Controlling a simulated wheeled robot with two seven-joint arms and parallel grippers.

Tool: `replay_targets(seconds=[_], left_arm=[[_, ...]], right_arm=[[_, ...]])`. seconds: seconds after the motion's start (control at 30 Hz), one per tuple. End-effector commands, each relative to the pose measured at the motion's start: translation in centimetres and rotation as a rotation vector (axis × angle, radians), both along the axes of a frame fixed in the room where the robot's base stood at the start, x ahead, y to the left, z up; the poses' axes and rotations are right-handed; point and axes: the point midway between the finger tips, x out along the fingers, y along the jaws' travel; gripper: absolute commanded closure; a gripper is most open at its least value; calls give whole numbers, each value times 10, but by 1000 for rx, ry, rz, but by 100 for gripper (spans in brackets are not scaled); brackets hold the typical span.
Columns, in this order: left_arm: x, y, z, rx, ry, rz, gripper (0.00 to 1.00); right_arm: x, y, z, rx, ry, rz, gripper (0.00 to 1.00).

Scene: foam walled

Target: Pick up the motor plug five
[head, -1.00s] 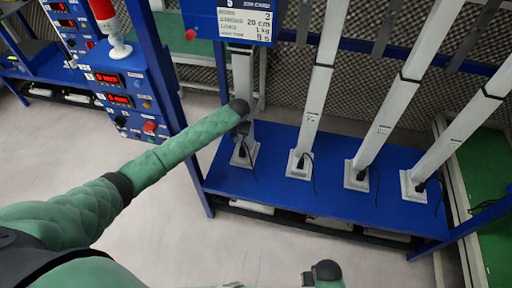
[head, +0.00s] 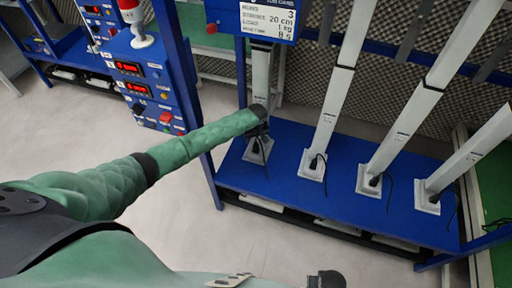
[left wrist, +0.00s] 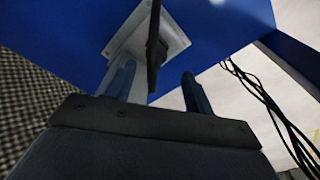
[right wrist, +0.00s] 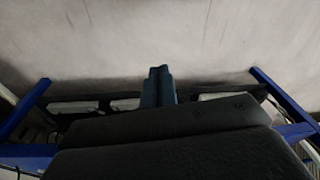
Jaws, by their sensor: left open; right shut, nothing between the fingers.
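Several pale columns stand on a blue bench, each with a black plug and cable at its square foot. Which plug is number five cannot be read in these frames. My left gripper (head: 261,130) is at the leftmost column, just above its plug (head: 257,147). In the left wrist view my left gripper (left wrist: 158,88) is open, and the black plug and cable (left wrist: 153,45) show beyond and between its fingers, with a white foot plate (left wrist: 125,40) behind. Whether they touch is unclear.
The blue bench (head: 290,192) carries the other plugs, at the second (head: 313,163), third (head: 374,181) and rightmost (head: 434,198) columns. A job card sign (head: 268,20) hangs above. A control panel with red displays (head: 130,69) stands left. The floor in front is clear.

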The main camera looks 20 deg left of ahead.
Motion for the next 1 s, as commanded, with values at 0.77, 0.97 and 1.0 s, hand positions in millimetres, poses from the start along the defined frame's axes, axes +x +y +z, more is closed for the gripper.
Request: replay_targets(seconds=[0.77, 0.97, 1.0], left_arm=[[9, -1, -51, 0, 0, -2, 47], [9, -1, -51, 0, 0, -2, 77], [9, -1, -51, -1, 0, -2, 84]], right_arm=[[-12, -10, -49, -12, -9, 2, 100], [-12, -10, -49, -12, -9, 2, 100], [-11, -10, -49, -12, -8, 2, 100]])
